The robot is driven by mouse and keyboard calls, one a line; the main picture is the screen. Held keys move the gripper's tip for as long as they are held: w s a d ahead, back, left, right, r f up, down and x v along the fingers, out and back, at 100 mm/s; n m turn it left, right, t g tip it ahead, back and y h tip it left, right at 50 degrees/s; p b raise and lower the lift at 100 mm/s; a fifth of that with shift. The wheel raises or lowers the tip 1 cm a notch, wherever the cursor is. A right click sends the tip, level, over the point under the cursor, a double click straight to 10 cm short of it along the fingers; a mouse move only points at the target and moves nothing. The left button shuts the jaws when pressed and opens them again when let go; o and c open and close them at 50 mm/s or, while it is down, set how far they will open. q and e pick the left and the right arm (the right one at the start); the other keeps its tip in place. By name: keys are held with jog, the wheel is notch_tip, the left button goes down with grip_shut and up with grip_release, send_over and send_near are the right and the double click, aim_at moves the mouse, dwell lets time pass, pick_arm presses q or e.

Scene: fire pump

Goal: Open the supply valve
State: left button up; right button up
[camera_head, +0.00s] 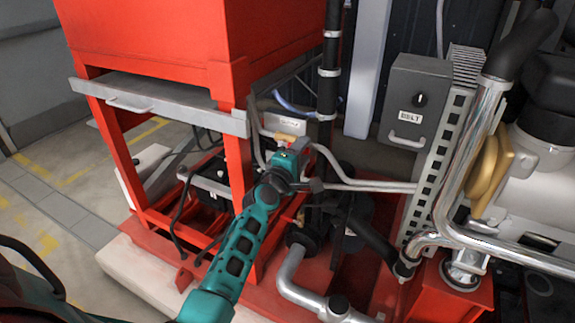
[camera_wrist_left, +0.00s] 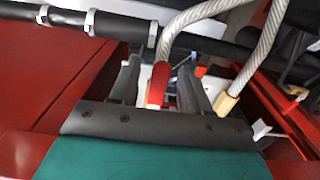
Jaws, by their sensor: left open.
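My left gripper (camera_head: 294,150) reaches in from below to the pipework beside the red frame, in the middle of the head view. In the left wrist view its two dark fingers (camera_wrist_left: 158,66) are spread apart. A red lever handle (camera_wrist_left: 158,85), which looks like the valve handle, shows in the gap between the fingers. I cannot tell whether either finger touches it. In the head view a small orange-tan part (camera_head: 285,136) shows just beyond the gripper, below a small white label plate (camera_head: 290,125) too small to read surely. The valve body is mostly hidden by the gripper. My right gripper is not in view.
A red tank (camera_head: 150,35) on a red frame stands close left of my arm. A black vertical pipe (camera_head: 330,60) and silver hoses (camera_head: 350,185) run close by the gripper. A grey "DELT"-like labelled box (camera_head: 412,100) and bent silver pipes (camera_head: 470,170) stand at right.

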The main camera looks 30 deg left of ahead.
pick_arm(q)
jog(key=s, duration=0.9)
jog(key=shift+s+d, duration=0.3)
jog(key=shift+s, duration=0.1)
jog(key=s+d+f+m+g+h, duration=0.1)
jog(key=s+d+f+m+g, duration=0.1)
jog(key=s+d+f+m, duration=0.2)
jog(key=s+d+f+m+g+h, duration=0.1)
jog(key=s+d+f+m, duration=0.3)
jog(key=s+f+m, duration=0.4)
jog(key=s+d+f+m+g+h, duration=0.1)
jog(key=s+d+f+m+g, duration=0.3)
jog(key=s+m, duration=0.5)
notch_tip(320, 180, down, 3)
jog(key=shift+r, duration=0.15)
jog(key=shift+s, duration=0.1)
